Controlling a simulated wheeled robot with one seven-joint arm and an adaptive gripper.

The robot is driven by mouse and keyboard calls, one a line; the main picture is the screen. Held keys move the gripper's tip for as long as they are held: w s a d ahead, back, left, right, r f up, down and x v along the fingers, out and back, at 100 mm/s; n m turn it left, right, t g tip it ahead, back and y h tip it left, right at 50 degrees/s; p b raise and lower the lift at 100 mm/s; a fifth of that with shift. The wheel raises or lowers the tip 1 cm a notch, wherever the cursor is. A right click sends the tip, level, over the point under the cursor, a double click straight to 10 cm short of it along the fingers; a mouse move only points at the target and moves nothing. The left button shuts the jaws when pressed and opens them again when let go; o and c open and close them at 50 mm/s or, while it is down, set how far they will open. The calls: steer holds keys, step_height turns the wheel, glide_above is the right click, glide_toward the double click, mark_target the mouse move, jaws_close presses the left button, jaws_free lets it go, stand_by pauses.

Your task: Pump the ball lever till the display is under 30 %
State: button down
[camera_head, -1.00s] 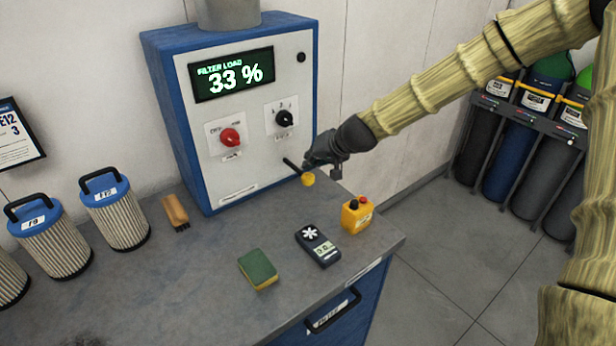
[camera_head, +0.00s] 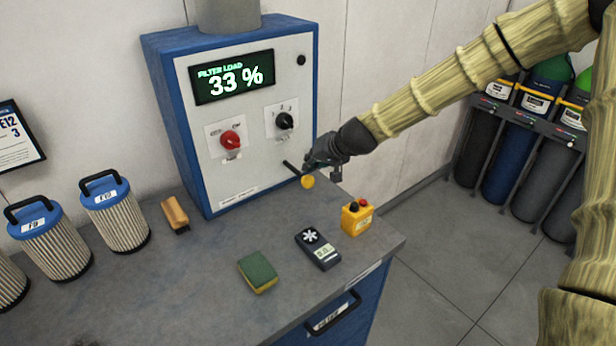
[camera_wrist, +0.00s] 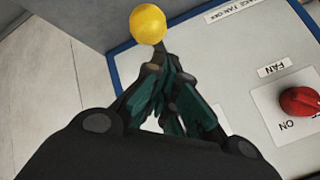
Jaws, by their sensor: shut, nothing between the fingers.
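The filter unit's display (camera_head: 232,77) reads "FILTER LOAD 33 %" in the head view. The ball lever (camera_head: 308,181) sticks out of the lower right of the unit's front, a dark rod ending in a yellow ball. My gripper (camera_head: 309,164) is at the lever's right, close above the ball. In the wrist view the yellow ball (camera_wrist: 148,24) lies just beyond the tips of my gripper (camera_wrist: 155,70), whose fingers are closed together with nothing between them. The lever's rod is mostly hidden there, and I cannot tell whether the fingers touch it.
The unit's front also bears a red knob (camera_head: 231,140) and a black selector (camera_head: 284,120). On the bench lie a yellow button box (camera_head: 357,218), a handheld meter (camera_head: 318,250), a sponge (camera_head: 258,270) and a brush (camera_head: 175,212). Filter cartridges (camera_head: 115,212) stand at left.

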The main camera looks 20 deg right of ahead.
mark_target(312, 177)
steer(key=shift+f, duration=0.2)
steer(key=shift+f+b, duration=0.25)
steer(key=shift+b, duration=0.1)
steer(key=shift+f+b, duration=1.6)
steer(key=shift+f, duration=0.65)
stand_by(3.1)
steer(key=shift+r, duration=0.1)
stand_by(0.5)
steer(key=shift+r+p, duration=1.95)
steer(key=shift+r, duration=0.65)
